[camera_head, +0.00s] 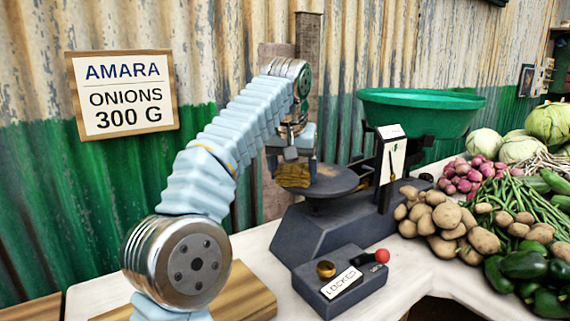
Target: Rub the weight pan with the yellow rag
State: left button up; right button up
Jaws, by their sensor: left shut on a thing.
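The weight pan (335,181) is a dark flat round plate on the left side of the grey balance (335,228). My left gripper (292,165) points down at the pan's left edge. It is shut on the yellow rag (293,176), a small brownish-yellow piece under the fingers. The rag is at the pan's left rim; I cannot tell whether it touches the surface. The pan looks empty otherwise. My right gripper is not in view.
A large green bowl (420,110) sits on the balance's right side, behind an upright dial plate (391,160). A grey box marked LOCKED (340,284) with a red knob (382,255) stands in front. Potatoes (446,215) and other vegetables fill the right. A wooden board (245,295) lies front left.

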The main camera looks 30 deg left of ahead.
aim_at(305, 163)
pick_arm(q)
jog(key=shift+w+d, duration=0.2)
jog(key=shift+w, duration=0.3)
jog(key=shift+w+d+p, duration=0.1)
jog(key=shift+w+p, duration=0.1)
jog(key=shift+p, duration=0.25)
jog(key=shift+w+d+r+p, duration=0.15)
jog(key=shift+w+d+p, duration=0.2)
jog(key=shift+w+p, duration=0.4)
jog(key=shift+w+d+f+b, duration=0.15)
jog(key=shift+w+f+b, duration=0.15)
jog(key=shift+w, duration=0.15)
jog(key=shift+w+d, duration=0.2)
jog(key=shift+w, duration=0.2)
jog(key=shift+r, duration=0.15)
jog(key=shift+w+r, duration=0.15)
jog(key=shift+r, duration=1.3)
